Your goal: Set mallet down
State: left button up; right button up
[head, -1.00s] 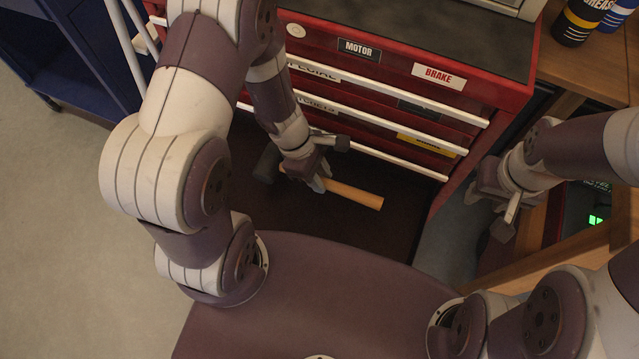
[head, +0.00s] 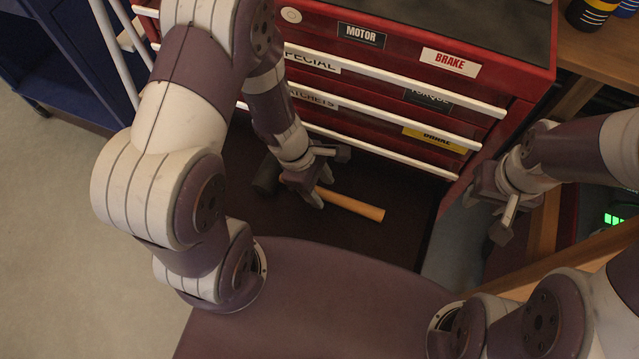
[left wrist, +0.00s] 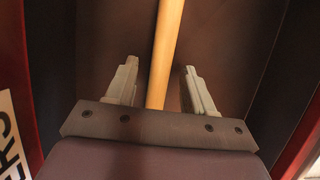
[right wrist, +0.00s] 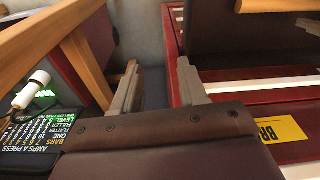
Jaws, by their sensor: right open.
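The mallet has a dark head (head: 266,174) and a pale wooden handle (head: 355,207). It lies on the dark floor of what looks like an open drawer (head: 400,185) low in the red tool chest. My left gripper (head: 317,190) is over the handle near the head. In the left wrist view the handle (left wrist: 168,45) runs between its two spread fingers (left wrist: 158,88), with a gap on each side. The mallet head is out of that view. My right gripper (head: 502,205) is open and empty, right of the chest; its fingers (right wrist: 158,88) stand apart.
The red chest (head: 300,30) has shut, labelled drawers with white edge strips just beyond my left gripper. A wooden bench (head: 580,55) stands at the right, with bottles on top and a green-lit device (head: 614,219) below. A blue cart (head: 60,60) stands at far left.

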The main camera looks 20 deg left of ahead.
pick_arm(q)
jog(key=shift+r+p, duration=0.35)
jog(key=p+v, duration=0.6)
jog(key=v, duration=0.5)
jog(key=shift+r, duration=0.3)
pick_arm(e)
notch_tip(320, 180, up, 7)
pick_arm(q)
jog(key=shift+a, duration=0.15)
